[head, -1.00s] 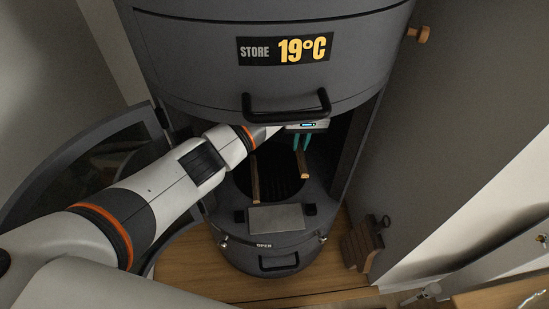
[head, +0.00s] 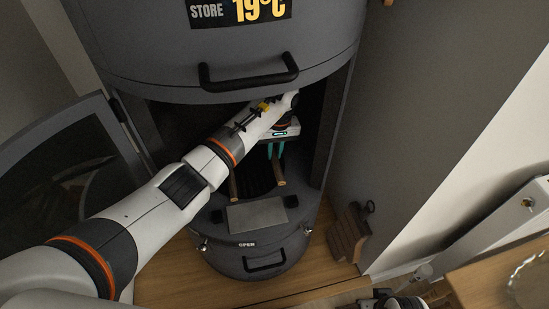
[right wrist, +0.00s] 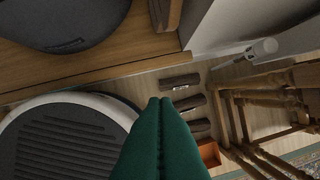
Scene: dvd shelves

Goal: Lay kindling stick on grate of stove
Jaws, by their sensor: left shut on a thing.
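The dark grey stove (head: 215,55) stands open, and its firebox shows below the black handle. The grate (head: 256,176) is the dark ribbed surface inside, partly hidden by my arm. My left gripper (head: 276,151) reaches into the firebox and is shut on a kindling stick (head: 279,172), the right one of two light wooden sticks. The other stick (head: 233,186) lies at the left of the grate. I cannot tell whether the held stick touches the grate. My right gripper (right wrist: 164,103) is shut and empty, pointing down over the floor.
The stove's glass door (head: 65,165) is swung open at the left. A brown wooden object (head: 348,235) stands right of the stove. The right wrist view shows dark logs (right wrist: 181,82), an orange box (right wrist: 209,153) and wooden furniture legs (right wrist: 240,120).

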